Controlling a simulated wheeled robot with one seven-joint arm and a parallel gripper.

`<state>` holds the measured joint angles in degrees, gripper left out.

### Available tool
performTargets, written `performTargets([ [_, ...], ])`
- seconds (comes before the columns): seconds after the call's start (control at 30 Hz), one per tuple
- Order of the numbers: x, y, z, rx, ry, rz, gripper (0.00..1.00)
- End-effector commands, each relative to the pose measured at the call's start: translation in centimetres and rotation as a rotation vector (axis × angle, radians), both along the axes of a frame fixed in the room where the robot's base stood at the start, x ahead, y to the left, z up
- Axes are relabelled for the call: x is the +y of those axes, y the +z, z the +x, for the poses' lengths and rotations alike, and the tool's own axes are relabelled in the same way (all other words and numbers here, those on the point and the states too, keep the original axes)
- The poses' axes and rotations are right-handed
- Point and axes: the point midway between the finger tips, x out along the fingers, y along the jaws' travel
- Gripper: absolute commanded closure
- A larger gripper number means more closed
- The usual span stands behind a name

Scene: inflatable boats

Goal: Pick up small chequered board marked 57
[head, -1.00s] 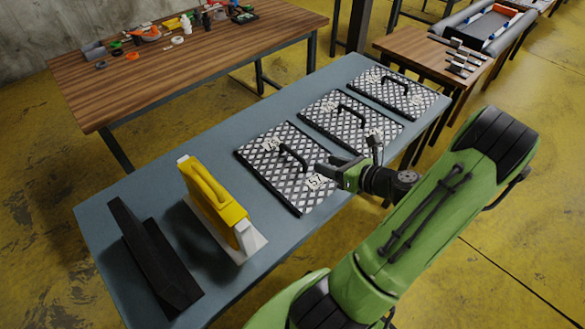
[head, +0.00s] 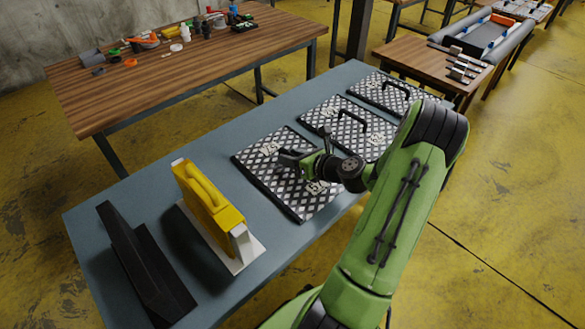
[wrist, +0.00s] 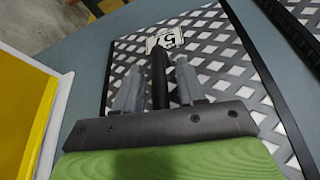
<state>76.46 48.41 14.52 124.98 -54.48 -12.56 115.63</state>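The near chequered board (head: 299,203) lies flat on the blue-grey table, black-edged with white number labels. In the wrist view the same board (wrist: 228,72) shows a label reading 57, seen inverted. My gripper (head: 285,158) is low over the middle of this board. In the wrist view its two fingers (wrist: 160,66) are apart, with the board's black handle (wrist: 158,82) between them. Small gaps seem to show on both sides of the handle. In the head view the gripper hides most of the handle.
Two similar boards with handles, a middle one (head: 338,112) and a far one (head: 368,87), lie behind. A yellow case (head: 207,200) stands close on the left, with a black angled piece (head: 137,262) beyond it. A wooden table (head: 150,85) holds small parts.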

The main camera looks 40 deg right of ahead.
Motion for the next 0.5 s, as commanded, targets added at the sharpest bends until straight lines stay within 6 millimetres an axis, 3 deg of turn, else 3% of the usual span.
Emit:
performTargets([
  [0.03,0.01,0.02,-0.01,0.000,0.000,0.000,0.69],
  [0.23,0.01,0.02,-0.04,0.000,0.000,0.000,0.99],
  [0.5,0.01,0.14,0.01,-0.003,0.001,-0.001,1.00],
])
